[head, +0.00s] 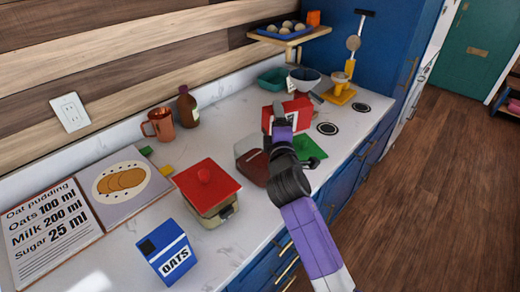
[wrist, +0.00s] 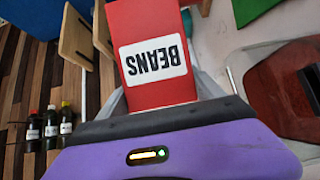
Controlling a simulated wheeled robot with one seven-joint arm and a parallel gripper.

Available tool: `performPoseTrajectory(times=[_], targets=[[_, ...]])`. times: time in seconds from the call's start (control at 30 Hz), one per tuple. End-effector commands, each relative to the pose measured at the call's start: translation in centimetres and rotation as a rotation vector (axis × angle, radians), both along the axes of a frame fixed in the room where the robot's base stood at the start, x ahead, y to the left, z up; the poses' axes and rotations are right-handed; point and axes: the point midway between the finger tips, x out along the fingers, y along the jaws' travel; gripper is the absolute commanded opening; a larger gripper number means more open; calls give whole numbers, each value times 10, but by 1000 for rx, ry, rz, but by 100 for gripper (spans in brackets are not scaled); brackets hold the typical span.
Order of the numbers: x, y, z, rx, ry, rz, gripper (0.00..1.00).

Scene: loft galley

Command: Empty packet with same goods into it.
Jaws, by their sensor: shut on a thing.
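My gripper (head: 281,127) is shut on a red packet (head: 299,108) and holds it over the counter. In the wrist view the packet (wrist: 155,30) has a white label reading BEANS, upside down there, and fills the space between the fingers of my gripper (wrist: 162,95). A clear open container (head: 243,151) with dark red-brown contents stands on the counter, left of and nearer than the packet. It also shows at the right of the wrist view (wrist: 238,72). Whether the packet's top is open is hidden.
A red-lidded container (head: 205,182), a blue OATS packet (head: 167,252) and a recipe board (head: 45,235) are on the near counter (head: 100,262). A green flat piece (head: 312,148) lies beside my gripper. A copper mug (head: 159,124) and brown bottle (head: 187,106) stand by the wall.

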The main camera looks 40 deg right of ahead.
Motion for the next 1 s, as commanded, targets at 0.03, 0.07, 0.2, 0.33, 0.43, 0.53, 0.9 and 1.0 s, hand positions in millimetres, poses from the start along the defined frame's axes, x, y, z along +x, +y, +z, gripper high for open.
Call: performPoseTrajectory(times=[0.03, 0.07, 0.2, 0.33, 0.43, 0.53, 0.9, 1.0], targets=[[0, 0, 0, -6, 3, 0, 25], [0, 0, 0, -10, 4, 0, 25], [0, 1, 1, -29, 10, 0, 25], [1, 2, 1, -45, 16, 0, 25], [1, 2, 2, -58, 21, 0, 25], [1, 3, 2, -70, 25, 0, 25], [2, 5, 4, -118, 43, 0, 25], [2, 5, 4, -130, 48, 0, 25]])
